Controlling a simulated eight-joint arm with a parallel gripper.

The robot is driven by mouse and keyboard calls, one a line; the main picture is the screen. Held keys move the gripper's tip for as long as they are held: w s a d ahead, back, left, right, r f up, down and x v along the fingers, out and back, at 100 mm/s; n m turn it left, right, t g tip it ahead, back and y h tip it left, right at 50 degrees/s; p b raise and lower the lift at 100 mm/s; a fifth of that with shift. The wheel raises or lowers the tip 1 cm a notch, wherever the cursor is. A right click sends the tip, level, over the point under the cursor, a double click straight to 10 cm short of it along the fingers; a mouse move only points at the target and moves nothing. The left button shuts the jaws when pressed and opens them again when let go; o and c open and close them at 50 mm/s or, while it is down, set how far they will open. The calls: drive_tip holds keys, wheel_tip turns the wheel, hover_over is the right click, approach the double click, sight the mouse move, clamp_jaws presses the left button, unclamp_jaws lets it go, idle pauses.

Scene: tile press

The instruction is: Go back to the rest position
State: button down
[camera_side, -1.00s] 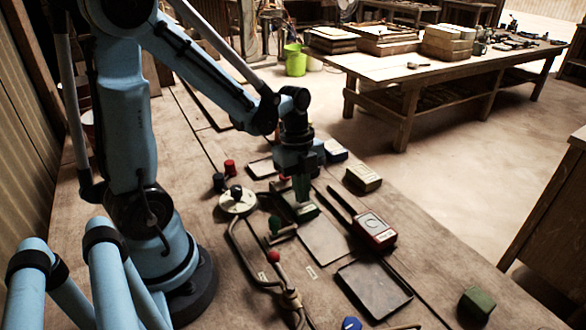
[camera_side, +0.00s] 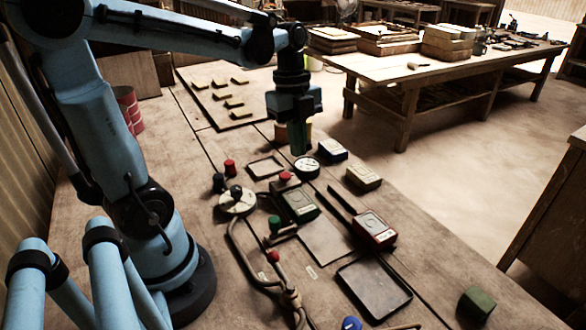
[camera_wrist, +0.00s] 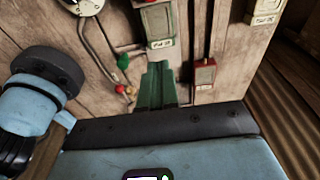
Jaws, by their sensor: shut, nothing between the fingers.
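My gripper (camera_side: 298,138) hangs pointing down above the bench, clear of the things below it. Its green fingers are shut with nothing held. In the wrist view the fingers (camera_wrist: 157,82) show together in front of the bench top. A green box-like block (camera_side: 298,205) lies on the bench in front of and below my gripper. A round white dial (camera_side: 306,167) is close below the fingertips in the side view. A rest position is not marked in either view.
An empty dark tray (camera_side: 374,288) is at the front. A board with several yellow tiles (camera_side: 234,114) lies behind. The space above the bench looks clear.

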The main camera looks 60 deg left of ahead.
drive_tip(key=d+n+t+y, duration=0.1)
drive_tip(key=d+n+t, duration=0.6)
drive_tip(key=n, duration=1.1)
drive_tip(key=shift+s+d+f+y, duration=0.2)
drive_tip(key=shift+s+f+y, duration=0.2)
drive_tip(key=shift+s+f, duration=0.05)
